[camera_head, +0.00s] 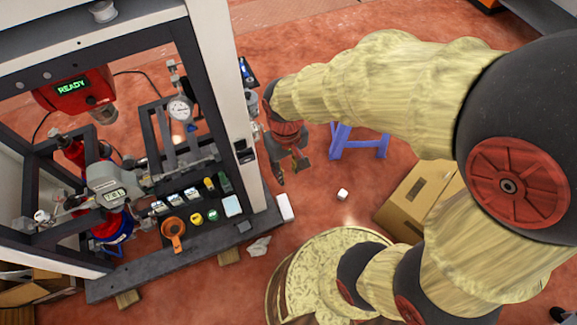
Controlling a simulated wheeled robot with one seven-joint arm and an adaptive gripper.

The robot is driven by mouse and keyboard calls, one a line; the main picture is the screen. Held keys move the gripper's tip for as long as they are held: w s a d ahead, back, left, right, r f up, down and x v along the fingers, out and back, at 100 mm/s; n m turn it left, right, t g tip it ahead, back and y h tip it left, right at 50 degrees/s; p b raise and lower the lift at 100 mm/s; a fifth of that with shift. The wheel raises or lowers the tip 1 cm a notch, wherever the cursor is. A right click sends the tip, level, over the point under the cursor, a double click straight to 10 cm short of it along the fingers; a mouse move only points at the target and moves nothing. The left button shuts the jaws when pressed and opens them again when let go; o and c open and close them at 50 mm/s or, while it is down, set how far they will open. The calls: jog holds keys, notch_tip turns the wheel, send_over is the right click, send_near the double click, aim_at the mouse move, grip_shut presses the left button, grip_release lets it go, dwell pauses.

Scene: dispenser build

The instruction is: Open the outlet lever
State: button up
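The dispenser is a dark metal frame with white posts (219,80) on the left of the head camera view. A red unit with a green READY display (71,87) is at its top left. I cannot pick out the outlet lever with certainty. Small grey fittings (252,103) sit on the right post, partly hidden beside my wrist. My gripper (292,170) hangs just right of that post, pointing down. Its two fingers look spread apart with nothing between them.
A blue stand (358,141), a small white cube (342,194) and a cardboard box (411,199) are on the reddish floor. Clear floor lies below my gripper.

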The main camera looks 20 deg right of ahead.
jog(key=r, duration=0.1)
jog(key=s+r, duration=0.1)
jog(key=r, duration=0.2)
jog(key=shift+s+d, duration=0.25)
jog(key=shift+s, duration=0.15)
jog(key=shift+f, duration=0.1)
jog(key=s+d+r+t+p, duration=0.1)
jog(key=r+t+p, duration=0.2)
jog(key=r, duration=0.7)
jog(key=s+d+r+m+t+p, duration=0.1)
jog(key=s+d+r+t+p, duration=0.1)
jog(key=r, duration=0.9)
jog(key=shift+d+r+t+p, duration=0.3)
jog(key=shift+t+p, duration=0.1)
jog(key=shift+p, duration=0.2)
jog(key=shift+s, duration=0.1)
